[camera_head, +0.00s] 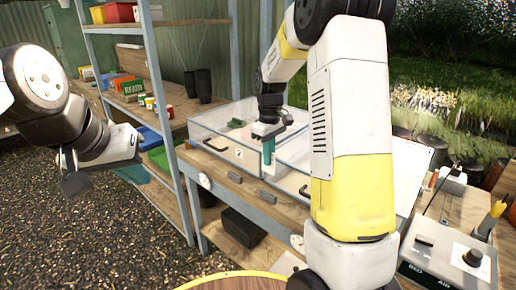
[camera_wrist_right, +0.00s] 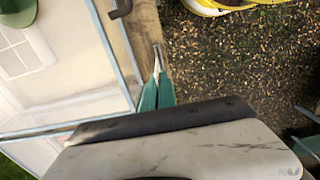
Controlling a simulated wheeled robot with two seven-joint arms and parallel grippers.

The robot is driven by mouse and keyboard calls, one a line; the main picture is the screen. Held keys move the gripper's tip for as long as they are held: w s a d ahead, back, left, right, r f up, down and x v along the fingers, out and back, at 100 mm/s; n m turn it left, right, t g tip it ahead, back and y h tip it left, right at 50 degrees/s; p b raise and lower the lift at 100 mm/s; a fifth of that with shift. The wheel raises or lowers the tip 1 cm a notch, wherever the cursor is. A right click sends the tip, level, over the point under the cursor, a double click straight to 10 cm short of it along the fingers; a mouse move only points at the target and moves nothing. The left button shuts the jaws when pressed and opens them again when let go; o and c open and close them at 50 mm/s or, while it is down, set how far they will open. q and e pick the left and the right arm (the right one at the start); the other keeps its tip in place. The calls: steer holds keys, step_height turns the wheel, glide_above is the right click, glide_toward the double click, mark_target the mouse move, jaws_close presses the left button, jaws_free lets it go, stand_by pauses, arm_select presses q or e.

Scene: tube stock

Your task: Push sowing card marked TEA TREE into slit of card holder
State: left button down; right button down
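I cannot make out a card marked TEA TREE in either view. My right gripper (camera_head: 267,160) points down beside the clear-walled boxes on the bench.
The clear-walled boxes (camera_head: 225,115) with dark handles stand on the bench. A shelf rack (camera_head: 160,22) with pots, packets and bins stands behind left. A control box (camera_head: 448,250) is at the lower right. My right arm hides part of the bench. Gravel lies at the left.

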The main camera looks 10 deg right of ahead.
steer(key=shift+d+f, duration=0.1)
steer(key=shift+f, duration=3.85)
steer(key=shift+f, duration=1.7)
steer(key=c, duration=0.6)
jaws_free()
steer(key=shift+r, duration=0.1)
steer(key=shift+r, duration=1.15)
